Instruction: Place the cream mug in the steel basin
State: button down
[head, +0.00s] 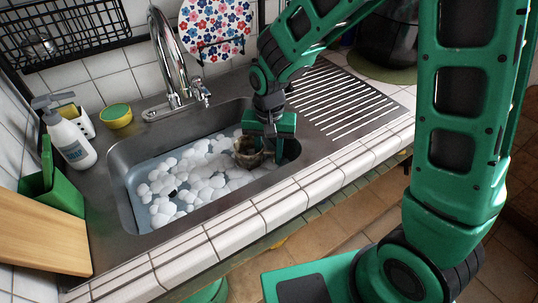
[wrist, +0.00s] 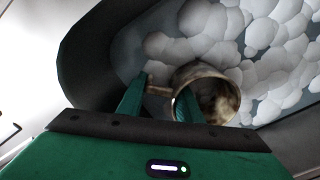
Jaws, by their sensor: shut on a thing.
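The cream mug (wrist: 202,82) is in my gripper (wrist: 160,100), with one finger inside its mouth and the other outside near the handle. In the head view the mug (head: 247,152) looks brownish and stained, at the right end of the steel basin (head: 122,160). My gripper (head: 266,145) points down into the basin there and is shut on the mug. The basin holds bluish water with white foam. The mug is low, at or just above the foam; I cannot tell whether it touches the bottom.
A chrome tap (head: 172,60) stands behind the basin. A soap bottle (head: 65,135), a yellow-green sponge (head: 117,115) and a wooden board (head: 35,225) are at the left. A ribbed drainboard (head: 335,95) lies to the right. A tiled edge (head: 245,215) runs along the front.

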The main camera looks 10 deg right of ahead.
jog(key=c, duration=1.3)
grip_release()
jog(key=shift+f, duration=0.1)
jog(key=shift+o, duration=0.2)
notch_tip(320, 180, up, 12)
jog(key=shift+r, duration=0.15)
jog(key=shift+m, duration=0.3)
jog(key=d, duration=0.2)
jog(key=s+d+r, duration=0.1)
jog(key=d, duration=0.4)
jog(key=shift+s+d+r, duration=0.15)
jog(key=shift+d+r, duration=0.05)
jog(key=shift+r, duration=0.05)
jog(key=shift+m+h, duration=0.3)
jog(key=s+d, duration=0.1)
jog(key=d, duration=0.2)
jog(key=s+d+r, duration=0.1)
jog(key=s+d, duration=0.1)
jog(key=d, duration=0.2)
jog(key=s+d, duration=0.2)
jog(key=d, duration=0.1)
jog(key=shift+s+d+r, duration=0.2)
jog(key=shift+d+r, duration=0.05)
jog(key=shift+d, duration=0.1)
jog(key=s+d+m, duration=0.1)
jog(key=s+d, duration=0.9)
jog(key=s, duration=0.5)
jog(key=shift+s+d+f+y, duration=0.25)
jog(key=shift+d+f+y, duration=0.05)
jog(key=shift+f+y, duration=0.15)
